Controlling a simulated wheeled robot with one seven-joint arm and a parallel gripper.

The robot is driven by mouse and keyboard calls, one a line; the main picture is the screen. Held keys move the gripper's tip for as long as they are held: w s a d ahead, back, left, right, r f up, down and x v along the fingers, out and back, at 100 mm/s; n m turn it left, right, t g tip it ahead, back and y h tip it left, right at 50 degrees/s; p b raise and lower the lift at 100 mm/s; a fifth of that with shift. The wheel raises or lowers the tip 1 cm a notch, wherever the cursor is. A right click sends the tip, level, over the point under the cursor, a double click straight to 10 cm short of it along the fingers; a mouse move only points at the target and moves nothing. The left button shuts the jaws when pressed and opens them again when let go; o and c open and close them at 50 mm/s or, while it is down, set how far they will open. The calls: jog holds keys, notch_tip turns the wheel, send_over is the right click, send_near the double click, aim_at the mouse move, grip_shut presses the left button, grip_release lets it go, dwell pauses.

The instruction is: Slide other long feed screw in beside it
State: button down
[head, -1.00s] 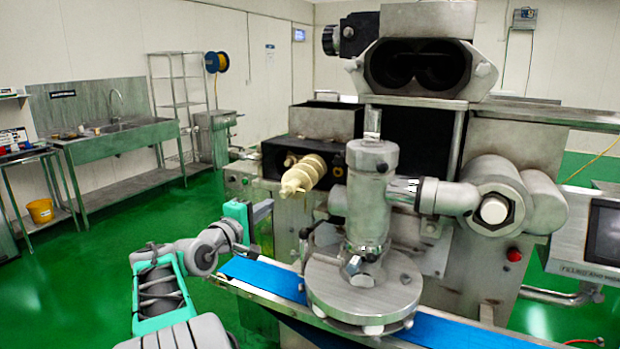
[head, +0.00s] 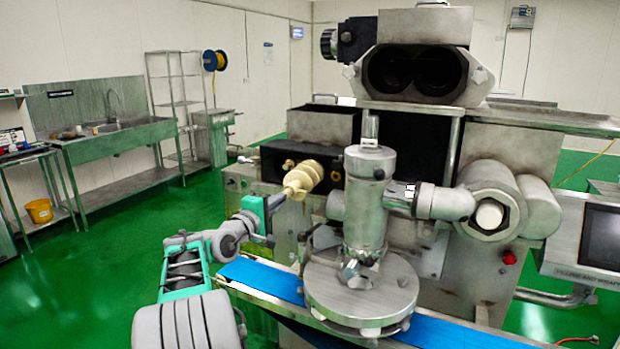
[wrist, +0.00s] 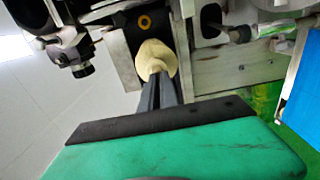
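A cream long feed screw (head: 303,178) juts from the dark opening in the machine's front (head: 270,160), pointing toward me and slightly down. In the wrist view its rounded near end (wrist: 155,58) lies just beyond my fingertips. My gripper (head: 280,202) is at the screw's outer end, very close to it or touching. In the wrist view my two dark fingers (wrist: 160,88) lie close together, and I see no clear grip around the screw. A yellowish ring (wrist: 145,22) shows on the dark face beside the screw. The screw's inner end is hidden.
A steel upright cylinder on a round plate (head: 362,295) stands right of my gripper, above the blue conveyor belt (head: 262,278). The machine body fills the right. Green floor (head: 110,240) is open at the left, before the sink bench (head: 125,135).

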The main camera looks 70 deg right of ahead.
aim_at(295, 190)
jog(key=shift+s+d+f+p, duration=0.15)
jog(key=shift+d+p, duration=0.1)
jog(key=shift+d, duration=0.6)
jog(key=shift+s+d+f+p, duration=0.1)
jog(key=shift+s+d+p, duration=0.15)
jog(key=shift+d, duration=0.55)
jog(key=shift+s+d+f+p, duration=0.15)
jog(key=shift+d+p, duration=0.1)
jog(key=shift+d, duration=0.6)
jog(key=shift+d+r, duration=0.15)
jog(key=shift+d, duration=0.4)
jog(key=shift+s+d+r+p, duration=0.15)
jog(key=shift+d+p, duration=0.55)
jog(key=shift+d, duration=0.75)
jog(key=shift+s+d+p, duration=0.3)
jog(key=shift+d+p, duration=0.3)
jog(key=shift+d, duration=1.2)
jog(key=shift+s+d+p, duration=0.3)
jog(key=shift+d+p, duration=0.35)
jog(key=shift+d, duration=1.1)
jog(key=shift+s+d+p, duration=0.3)
jog(key=shift+d+p, duration=0.3)
jog(key=shift+d, duration=1.2)
